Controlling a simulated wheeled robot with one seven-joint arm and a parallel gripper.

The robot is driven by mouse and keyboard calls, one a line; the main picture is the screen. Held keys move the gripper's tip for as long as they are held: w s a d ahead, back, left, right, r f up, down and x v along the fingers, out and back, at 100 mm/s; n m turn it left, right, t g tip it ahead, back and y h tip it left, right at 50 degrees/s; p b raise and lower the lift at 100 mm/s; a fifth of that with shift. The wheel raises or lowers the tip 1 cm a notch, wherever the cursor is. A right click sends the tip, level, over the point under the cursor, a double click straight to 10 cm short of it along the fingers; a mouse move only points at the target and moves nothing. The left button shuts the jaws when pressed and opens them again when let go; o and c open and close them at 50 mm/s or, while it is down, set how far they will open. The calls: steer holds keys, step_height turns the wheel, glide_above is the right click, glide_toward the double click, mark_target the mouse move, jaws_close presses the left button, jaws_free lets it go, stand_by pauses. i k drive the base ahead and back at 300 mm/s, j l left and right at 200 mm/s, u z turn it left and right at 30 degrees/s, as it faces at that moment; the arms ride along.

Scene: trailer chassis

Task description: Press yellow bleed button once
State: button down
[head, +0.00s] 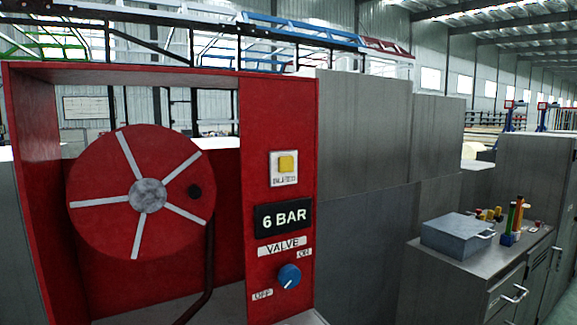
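The plate's label is blurred but seems to read "BLEED". It is mounted high on the red panel (258,110) at the right of the red cabinet. Below it a black display (284,217) reads "6 BAR". Under that is a "VALVE" label and a blue knob (289,276) between "OFF" at lower left and "ON" at upper right; its white mark points to the lower left, toward "OFF". My gripper is not in view. Nothing covers the button.
A red hose reel (142,194) with a dark hose (208,260) fills the cabinet's open left side. Grey wall panels (362,140) stand to the right. A grey workbench (462,270) at right holds a blue-grey box (458,236) and several coloured tools.

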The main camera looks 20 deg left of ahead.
mark_target(286, 163)
steer(key=j+u, duration=0.5)
steer(key=i+j+u, duration=0.15)
steer(key=j+u, duration=0.35)
steer(key=j, duration=0.25)
